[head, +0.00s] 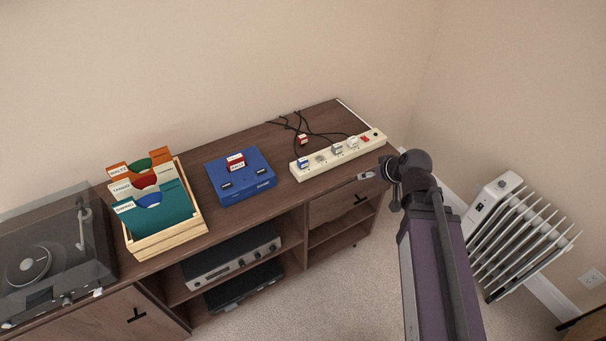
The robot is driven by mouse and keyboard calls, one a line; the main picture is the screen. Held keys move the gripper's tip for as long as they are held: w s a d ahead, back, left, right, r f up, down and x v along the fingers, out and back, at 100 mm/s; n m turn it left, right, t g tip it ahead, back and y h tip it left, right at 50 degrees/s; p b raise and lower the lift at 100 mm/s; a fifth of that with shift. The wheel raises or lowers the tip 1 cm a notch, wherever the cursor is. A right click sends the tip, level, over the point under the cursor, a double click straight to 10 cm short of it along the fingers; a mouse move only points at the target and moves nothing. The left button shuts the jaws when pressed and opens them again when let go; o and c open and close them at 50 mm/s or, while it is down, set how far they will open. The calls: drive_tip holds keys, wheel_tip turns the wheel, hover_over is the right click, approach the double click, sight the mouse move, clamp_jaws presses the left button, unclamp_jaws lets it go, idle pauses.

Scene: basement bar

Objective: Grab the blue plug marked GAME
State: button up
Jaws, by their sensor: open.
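A blue plug (303,163) with a white label sits at the left end of a cream power strip (318,168) on the wooden sideboard. The label's print is too small to read. A red plug (302,140) with a pale label lies behind the strip, by the dark cables. My gripper (368,176) is open and empty in front of the strip's right half, pointing left, apart from the blue plug. Its fingertips look small here.
A blue game console (240,183) with a red cartridge (236,163) stands left of the strip. Further left are a wooden record crate (167,243) and a turntable (40,262). A white radiator (497,211) stands on the floor at right. The wall runs behind the sideboard.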

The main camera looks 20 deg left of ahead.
sight(305, 162)
drive_tip(key=a+f+n+t+y+b, duration=0.1)
drive_tip(key=a+f+t+y+b, duration=0.1)
drive_tip(key=a+b, duration=0.4)
drive_tip(key=w+a+f+n+t+y+b, duration=0.1)
drive_tip(key=a+f+n+y+b, duration=0.1)
drive_tip(key=a+f+b, duration=0.2)
drive_tip(key=a+b, duration=0.2)
drive_tip(key=a, duration=0.2)
drive_tip(key=shift+w+f+t+y+b, duration=0.25)
drive_tip(key=shift+t+y+b, duration=0.05)
drive_tip(key=shift+t, duration=0.1)
drive_tip(key=shift+a, duration=0.15)
drive_tip(key=b+x, duration=0.3)
drive_tip(key=x, duration=0.4)
drive_tip(key=shift+w+a+f, duration=0.2)
drive_tip(key=shift+f, duration=0.05)
drive_tip(key=shift+w+a+f, duration=0.1)
drive_tip(key=shift+w+a, duration=0.15)
drive_tip(key=shift+a, duration=0.1)
drive_tip(key=shift+b+x, duration=1.1)
drive_tip(key=shift+x, duration=1.5)
drive_tip(key=shift+s+a, duration=0.1)
